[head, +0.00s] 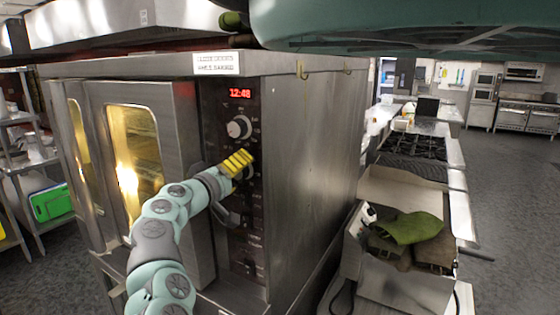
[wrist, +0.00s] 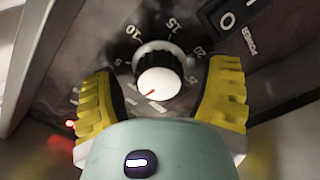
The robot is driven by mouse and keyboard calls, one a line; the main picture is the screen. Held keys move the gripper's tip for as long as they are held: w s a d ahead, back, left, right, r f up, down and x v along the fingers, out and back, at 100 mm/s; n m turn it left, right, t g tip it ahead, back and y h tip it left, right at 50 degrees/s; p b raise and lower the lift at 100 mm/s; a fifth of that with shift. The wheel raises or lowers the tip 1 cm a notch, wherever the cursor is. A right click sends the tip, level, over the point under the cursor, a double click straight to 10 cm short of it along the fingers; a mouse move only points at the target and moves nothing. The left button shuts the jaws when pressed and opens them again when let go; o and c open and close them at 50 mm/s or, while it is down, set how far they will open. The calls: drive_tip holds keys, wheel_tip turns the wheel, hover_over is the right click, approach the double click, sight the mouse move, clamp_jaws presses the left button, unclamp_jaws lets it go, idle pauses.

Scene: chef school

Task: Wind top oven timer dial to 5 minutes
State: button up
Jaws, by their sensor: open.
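The oven (head: 310,160) stands in the middle of the head view, with a dark control panel on its front and a red 12:48 display. In the wrist view a white-faced dial (wrist: 159,83) with a black skirt and a short red line sits on a scale with 10, 15 and 20 legible. The red line lies left of the dial's centre, tilted slightly down to the left. My gripper (head: 238,162) is open at the panel, below the upper dial (head: 238,128). In the wrist view its yellow fingers (wrist: 163,88) stand on either side of the white-faced dial, with gaps visible.
A power switch (wrist: 232,15) is close to the right finger. More controls lie lower on the panel. The oven's glass door (head: 130,160) is left of the panel.

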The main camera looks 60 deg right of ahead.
drive_tip(key=shift+c, duration=0.2)
drive_tip(key=c, duration=1.2)
drive_tip(key=shift+f, duration=0.1)
drive_tip(key=shift+b, duration=0.55)
